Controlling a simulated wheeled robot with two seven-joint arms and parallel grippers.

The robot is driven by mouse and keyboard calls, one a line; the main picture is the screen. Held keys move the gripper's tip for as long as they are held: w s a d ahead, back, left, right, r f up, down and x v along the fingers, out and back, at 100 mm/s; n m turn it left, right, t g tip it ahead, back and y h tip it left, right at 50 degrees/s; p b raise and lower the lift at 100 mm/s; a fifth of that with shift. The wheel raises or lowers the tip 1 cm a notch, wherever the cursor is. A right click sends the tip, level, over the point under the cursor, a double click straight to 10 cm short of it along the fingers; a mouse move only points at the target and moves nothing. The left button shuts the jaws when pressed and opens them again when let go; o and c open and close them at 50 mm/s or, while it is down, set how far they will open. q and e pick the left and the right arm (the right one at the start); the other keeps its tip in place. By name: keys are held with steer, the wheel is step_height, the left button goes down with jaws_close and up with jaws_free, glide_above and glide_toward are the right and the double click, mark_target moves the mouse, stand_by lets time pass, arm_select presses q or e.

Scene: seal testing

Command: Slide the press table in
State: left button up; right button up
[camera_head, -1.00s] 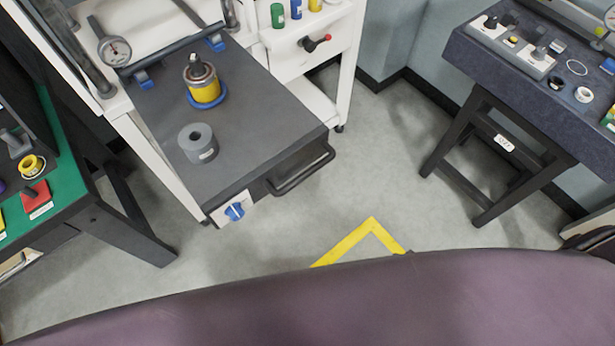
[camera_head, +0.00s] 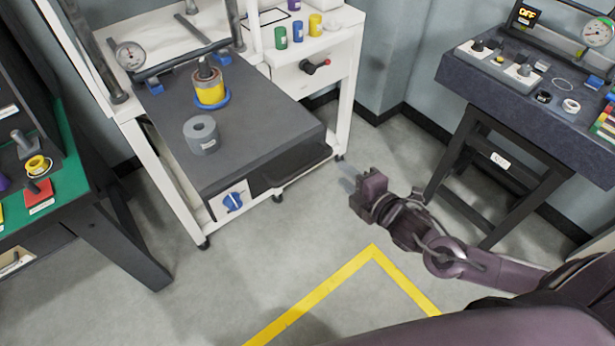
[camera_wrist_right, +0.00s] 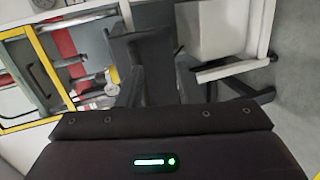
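The press table (camera_head: 245,140) is a dark grey slab pulled out toward me from the white press frame (camera_head: 160,165). A dark bar handle (camera_head: 300,172) runs along its front edge, beside a blue knob (camera_head: 233,201). On the slab stand a yellow-and-metal cylinder on a blue ring (camera_head: 210,90) and a grey hollow cylinder (camera_head: 201,135). My right gripper (camera_head: 347,179) is in the air to the right of the handle, apart from it, empty, with its fingers spread. My left gripper is out of view.
A green-topped bench (camera_head: 75,195) stands at the left. A dark-topped table (camera_head: 500,95) with small parts stands at the right. A white cabinet (camera_head: 325,75) with a drawer adjoins the press. The floor around the yellow marking (camera_head: 372,250) is clear.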

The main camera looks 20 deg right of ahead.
mark_target(316, 164)
steer(key=s+a+r+n+y, duration=0.1)
steer(key=s+a+r+n, duration=0.1)
steer(key=a+r, duration=0.15)
steer(key=shift+x, duration=4)
steer(key=shift+a, duration=0.1)
jaws_close()
